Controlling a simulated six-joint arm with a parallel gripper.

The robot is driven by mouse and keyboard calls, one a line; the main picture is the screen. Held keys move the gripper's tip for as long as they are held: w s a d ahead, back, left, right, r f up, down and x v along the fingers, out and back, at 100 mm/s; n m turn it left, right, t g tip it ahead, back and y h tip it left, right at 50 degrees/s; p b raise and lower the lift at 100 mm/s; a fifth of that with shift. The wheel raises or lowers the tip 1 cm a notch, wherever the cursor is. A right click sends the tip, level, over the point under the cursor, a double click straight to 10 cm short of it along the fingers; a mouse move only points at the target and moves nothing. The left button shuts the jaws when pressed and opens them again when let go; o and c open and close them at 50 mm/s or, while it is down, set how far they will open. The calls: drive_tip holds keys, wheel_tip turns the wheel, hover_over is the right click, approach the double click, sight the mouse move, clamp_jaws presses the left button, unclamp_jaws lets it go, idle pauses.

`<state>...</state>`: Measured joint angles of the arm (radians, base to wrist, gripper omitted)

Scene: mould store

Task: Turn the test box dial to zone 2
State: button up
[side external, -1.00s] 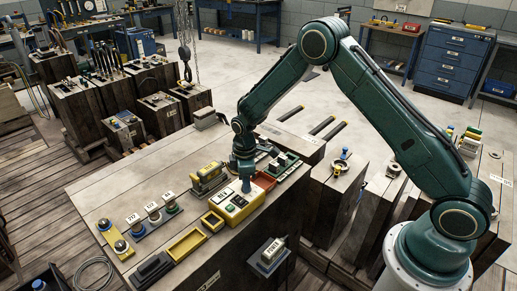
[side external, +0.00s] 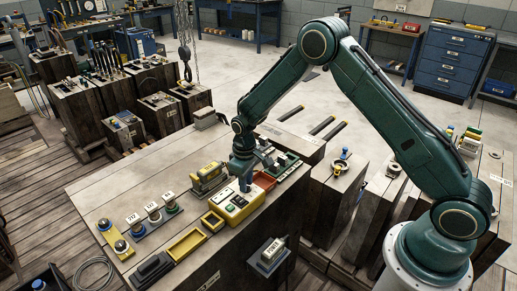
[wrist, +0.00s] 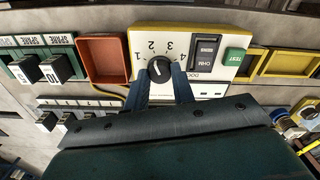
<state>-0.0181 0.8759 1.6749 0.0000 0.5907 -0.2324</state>
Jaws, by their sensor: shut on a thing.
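The yellow test box (side external: 232,207) with a white face sits on the bench and also shows in the wrist view (wrist: 210,33). Its black dial (wrist: 160,68) has the numbers 1 to 4 in an arc around its upper side. A white mark on the dial seems to point up and left, near 1 and 2; the exact number is too small to tell. My gripper (wrist: 161,77) points down onto the box, with its blue fingers shut on the dial, one on each side. In the side view my gripper (side external: 246,184) hides the dial.
A green TEST button (wrist: 235,58) and a dark OHM rocker (wrist: 205,56) are right of the dial. An empty red-brown tray (wrist: 104,60) adjoins the box's left side. A yellow tray (side external: 187,244) and a row of labelled plugs (side external: 152,211) share the bench.

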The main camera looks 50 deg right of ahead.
drive_tip(key=shift+m, duration=0.4)
drive_tip(key=o, duration=1)
drive_tip(key=shift+r, duration=0.15)
wheel_tip(320, 180, up, 14)
drive_tip(key=shift+f, duration=0.2)
drive_tip(key=shift+r, duration=0.1)
